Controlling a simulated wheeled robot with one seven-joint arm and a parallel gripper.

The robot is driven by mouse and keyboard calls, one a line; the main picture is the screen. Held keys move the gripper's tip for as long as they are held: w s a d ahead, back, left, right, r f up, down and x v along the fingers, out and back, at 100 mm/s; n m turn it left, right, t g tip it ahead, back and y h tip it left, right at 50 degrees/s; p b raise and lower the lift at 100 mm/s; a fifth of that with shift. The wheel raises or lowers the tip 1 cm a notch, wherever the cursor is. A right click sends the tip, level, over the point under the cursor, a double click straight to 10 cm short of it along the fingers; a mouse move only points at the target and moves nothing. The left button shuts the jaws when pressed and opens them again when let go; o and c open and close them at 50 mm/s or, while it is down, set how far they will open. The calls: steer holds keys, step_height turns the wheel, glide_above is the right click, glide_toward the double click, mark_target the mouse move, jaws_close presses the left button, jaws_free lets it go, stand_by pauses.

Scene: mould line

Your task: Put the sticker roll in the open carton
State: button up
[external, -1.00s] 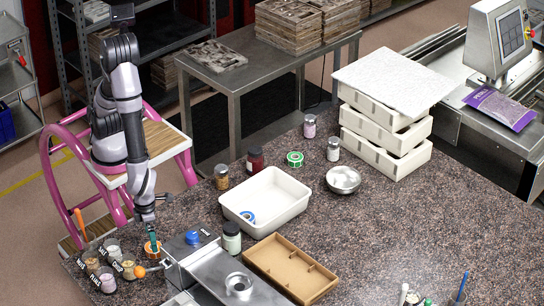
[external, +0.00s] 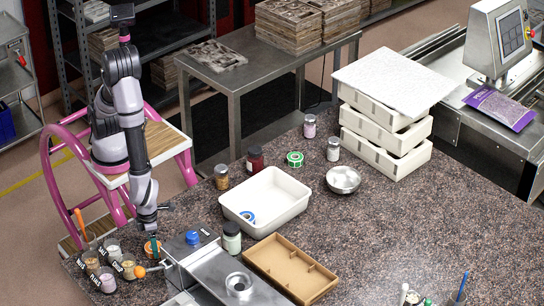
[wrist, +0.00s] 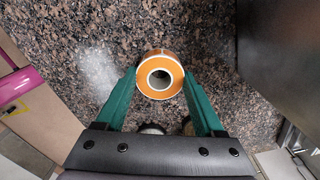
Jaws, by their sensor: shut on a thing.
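An orange-sided sticker roll (external: 151,248) with a pale core is at the near left of the speckled counter. My gripper (external: 154,241) points down with its green fingers on either side of the roll. In the wrist view the roll (wrist: 160,57) sits between the tips of my gripper (wrist: 160,80), which is shut on it. Whether the roll touches the counter I cannot tell. The open carton (external: 291,268) is a shallow brown box with small inner dividers, right of the steel machine. Its visible inside looks empty.
A steel machine (external: 222,277) with a blue knob stands between my gripper and the carton. Several small labelled jars (external: 108,280) sit left of the roll. A white tub (external: 286,215) holds a blue roll. A green roll (external: 294,159) lies behind it.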

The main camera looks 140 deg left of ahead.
step_height(320, 180, up, 18)
steer(key=r, duration=0.1)
step_height(320, 180, up, 4)
steer(key=n, duration=0.4)
glide_above(270, 258)
step_height(270, 258, down, 22)
steer(key=shift+f, duration=0.15)
steer(key=shift+f, duration=0.15)
steer(key=o, duration=1.2)
